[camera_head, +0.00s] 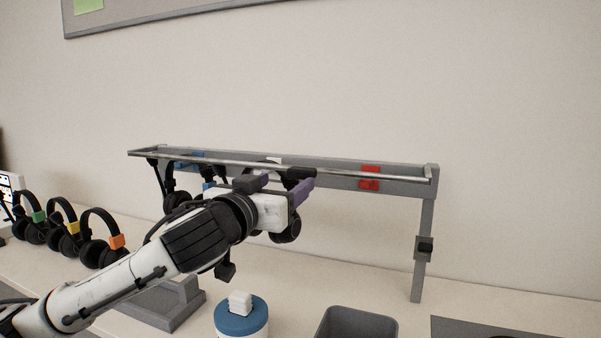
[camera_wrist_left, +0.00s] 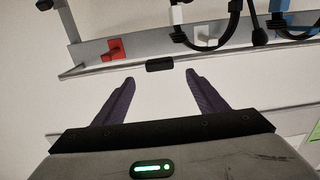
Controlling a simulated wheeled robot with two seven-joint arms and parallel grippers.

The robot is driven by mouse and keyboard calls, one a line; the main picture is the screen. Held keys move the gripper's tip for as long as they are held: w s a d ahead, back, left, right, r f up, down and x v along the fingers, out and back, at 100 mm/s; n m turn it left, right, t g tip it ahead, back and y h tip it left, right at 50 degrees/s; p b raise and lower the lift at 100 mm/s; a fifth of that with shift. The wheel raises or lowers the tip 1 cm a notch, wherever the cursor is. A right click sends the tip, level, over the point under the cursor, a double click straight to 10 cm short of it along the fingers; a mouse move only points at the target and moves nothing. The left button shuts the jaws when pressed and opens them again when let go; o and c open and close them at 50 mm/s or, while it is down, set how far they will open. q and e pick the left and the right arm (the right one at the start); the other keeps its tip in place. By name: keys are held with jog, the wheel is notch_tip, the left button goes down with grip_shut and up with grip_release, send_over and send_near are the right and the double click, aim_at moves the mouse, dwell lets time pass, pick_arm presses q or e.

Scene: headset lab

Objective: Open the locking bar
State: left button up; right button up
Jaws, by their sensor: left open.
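The locking bar (camera_head: 375,174) is a thin metal rail along the front of the grey headset rack (camera_head: 405,185). It has a short black grip (camera_wrist_left: 159,64), which also shows in the head view (camera_head: 298,173). My left gripper (camera_head: 298,187) is at the middle of the rack, with purple fingers. In the left wrist view, the open fingers (camera_wrist_left: 159,77) point at the black grip, which lies just beyond and between the fingertips. Contact cannot be told. My left arm hides part of the rack. My right gripper is not in view.
Several headphones (camera_head: 100,240) stand at the left. A blue-topped container (camera_head: 242,318) and a grey bin (camera_head: 357,323) stand in front.

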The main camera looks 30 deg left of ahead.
aim_at(298, 174)
pick_arm(q)
jog(key=p+x, duration=0.1)
jog(key=x, duration=0.5)
jog(key=shift+w, duration=0.4)
jog(key=shift+w+a, duration=0.15)
jog(key=shift+w, duration=0.2)
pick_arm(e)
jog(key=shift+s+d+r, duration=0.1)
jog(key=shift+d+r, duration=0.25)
